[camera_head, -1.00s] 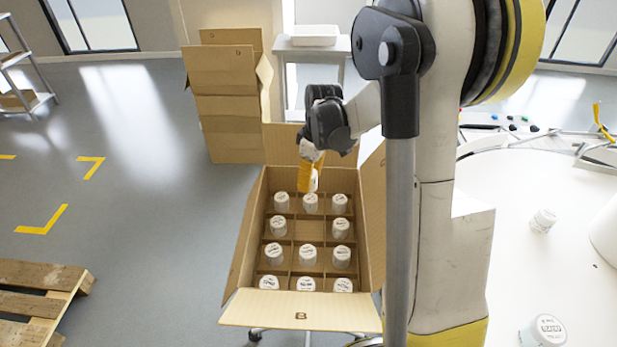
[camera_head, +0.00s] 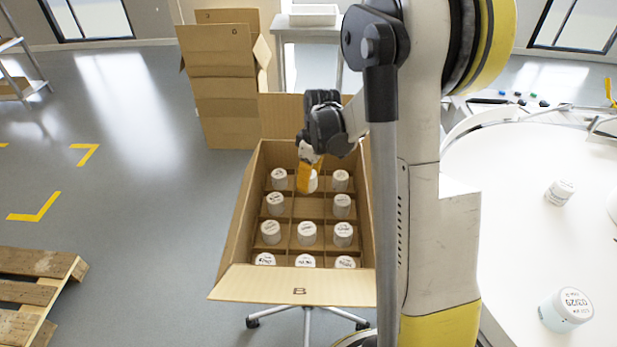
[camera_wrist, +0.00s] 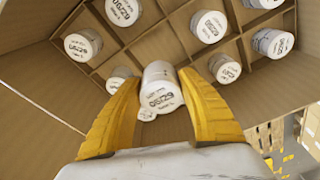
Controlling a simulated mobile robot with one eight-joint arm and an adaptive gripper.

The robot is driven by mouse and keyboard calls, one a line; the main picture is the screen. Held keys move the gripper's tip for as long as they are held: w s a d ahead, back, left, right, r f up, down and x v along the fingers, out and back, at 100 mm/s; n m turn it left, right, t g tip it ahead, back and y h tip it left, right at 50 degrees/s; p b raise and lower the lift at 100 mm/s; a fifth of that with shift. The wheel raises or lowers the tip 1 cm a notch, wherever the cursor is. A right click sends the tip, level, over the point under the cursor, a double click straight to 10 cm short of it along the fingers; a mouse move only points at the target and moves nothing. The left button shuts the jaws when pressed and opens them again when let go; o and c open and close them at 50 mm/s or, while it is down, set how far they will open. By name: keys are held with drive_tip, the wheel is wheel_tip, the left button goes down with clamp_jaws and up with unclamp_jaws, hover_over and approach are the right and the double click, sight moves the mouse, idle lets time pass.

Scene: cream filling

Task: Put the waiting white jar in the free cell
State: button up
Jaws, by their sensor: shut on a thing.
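My gripper (camera_head: 309,176) has yellow fingers and is shut on a white jar (camera_wrist: 160,88) with a printed lid, held above the far part of the open cardboard box (camera_head: 225,240). In the wrist view the jar sits between both fingertips (camera_wrist: 162,95), and part of another white jar (camera_wrist: 146,113) shows beneath it. The box is divided into cells, most holding white jars. The free cell (camera_head: 307,208) is in the middle column, second row from the far side, nearer the camera than my gripper. It also shows in the wrist view (camera_wrist: 160,43).
Jars stand around the free cell, on its left (camera_head: 275,203), right (camera_head: 342,204) and near side (camera_head: 307,232). The box flaps stand open. A white round table (camera_head: 520,240) at right bears two more jars (camera_head: 560,192) (camera_head: 567,310). Stacked cartons (camera_head: 222,95) stand behind.

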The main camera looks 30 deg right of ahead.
drive_tip(key=b, duration=0.3)
hover_over(307, 210)
drive_tip(key=f, duration=0.5)
drive_tip(key=shift+s+d, duration=0.15)
drive_tip(key=shift+s, duration=0.1)
drive_tip(key=shift+f, duration=2.65)
drive_tip(key=o, duration=1.2)
drive_tip(key=shift+o, duration=0.2)
drive_tip(key=r, duration=0.4)
drive_tip(key=s+r, duration=0.1)
drive_tip(key=r, duration=0.3)
drive_tip(key=d+r, duration=0.1)
drive_tip(key=r, duration=0.3)
drive_tip(key=shift+s, duration=0.15)
